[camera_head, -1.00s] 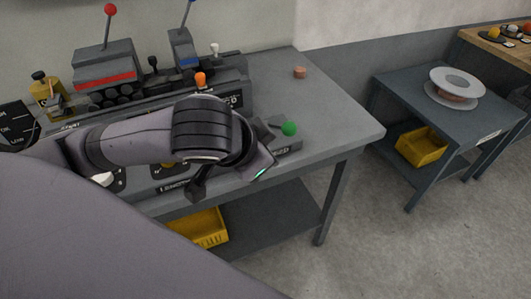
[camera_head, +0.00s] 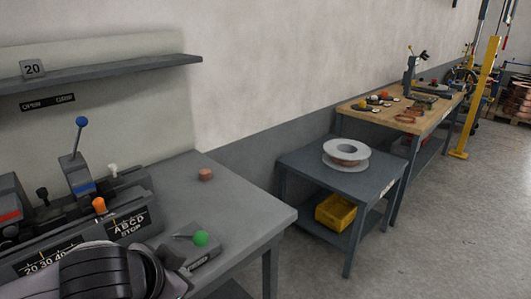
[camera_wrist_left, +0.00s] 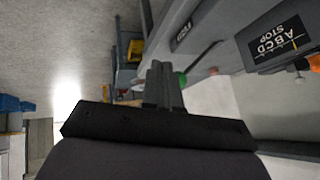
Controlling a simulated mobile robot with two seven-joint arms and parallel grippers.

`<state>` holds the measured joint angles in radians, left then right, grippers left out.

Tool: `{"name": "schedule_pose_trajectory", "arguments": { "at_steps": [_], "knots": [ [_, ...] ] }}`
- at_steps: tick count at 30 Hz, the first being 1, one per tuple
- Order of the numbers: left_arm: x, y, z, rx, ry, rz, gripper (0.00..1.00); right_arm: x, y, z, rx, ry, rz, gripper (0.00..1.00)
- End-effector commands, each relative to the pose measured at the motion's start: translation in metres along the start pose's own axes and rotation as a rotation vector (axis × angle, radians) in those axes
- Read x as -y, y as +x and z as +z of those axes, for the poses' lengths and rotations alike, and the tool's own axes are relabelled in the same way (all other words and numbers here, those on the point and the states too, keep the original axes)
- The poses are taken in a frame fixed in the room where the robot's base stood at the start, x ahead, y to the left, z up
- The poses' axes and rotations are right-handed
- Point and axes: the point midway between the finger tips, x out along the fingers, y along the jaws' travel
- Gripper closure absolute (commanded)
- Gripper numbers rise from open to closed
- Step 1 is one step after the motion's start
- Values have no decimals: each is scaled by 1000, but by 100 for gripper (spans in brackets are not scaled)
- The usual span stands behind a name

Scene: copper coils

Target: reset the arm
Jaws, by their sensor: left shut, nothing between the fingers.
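My left arm (camera_head: 95,272) shows at the bottom left of the head view, over the front of the grey machine bench (camera_head: 225,205). In the left wrist view my left gripper (camera_wrist_left: 163,68) is shut, its two fingers together with nothing between them. The green knob (camera_head: 200,239) on its lever is just right of my left wrist in the head view. It also shows beside the fingers in the left wrist view (camera_wrist_left: 183,79), partly hidden. My right gripper is in neither view.
The bench machine has an orange knob (camera_head: 99,205) and a blue-topped lever (camera_head: 82,122). A small copper piece (camera_head: 205,174) lies on the bench. A grey side table (camera_head: 350,182) holds a spool (camera_head: 346,152), with a yellow bin (camera_head: 335,212) below. Open floor is at right.

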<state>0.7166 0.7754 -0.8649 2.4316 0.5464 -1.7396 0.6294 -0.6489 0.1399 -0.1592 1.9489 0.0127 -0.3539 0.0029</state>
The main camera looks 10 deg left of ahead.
Motion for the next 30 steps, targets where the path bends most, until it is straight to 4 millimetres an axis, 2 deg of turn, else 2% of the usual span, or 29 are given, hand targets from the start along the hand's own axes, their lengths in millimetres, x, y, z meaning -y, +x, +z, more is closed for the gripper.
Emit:
{"name": "schedule_pose_trajectory", "arguments": {
  "at_steps": [6, 11, 17, 20, 23, 27, 30],
  "knots": [
    [-39, 33, -5, -88, -58, 162, 100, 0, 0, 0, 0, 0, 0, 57],
    [-62, 61, -4, -180, -134, 255, 100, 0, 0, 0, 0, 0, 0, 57],
    [-77, 96, 17, -270, -238, 288, 100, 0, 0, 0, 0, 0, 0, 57],
    [-81, 113, 38, -301, -286, 273, 100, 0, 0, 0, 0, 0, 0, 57],
    [-83, 129, 68, -317, -327, 239, 100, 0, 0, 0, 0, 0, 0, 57],
    [-87, 145, 121, -316, -364, 169, 100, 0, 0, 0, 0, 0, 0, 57],
    [-90, 150, 160, -305, -371, 116, 100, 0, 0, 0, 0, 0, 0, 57]
  ]
}}
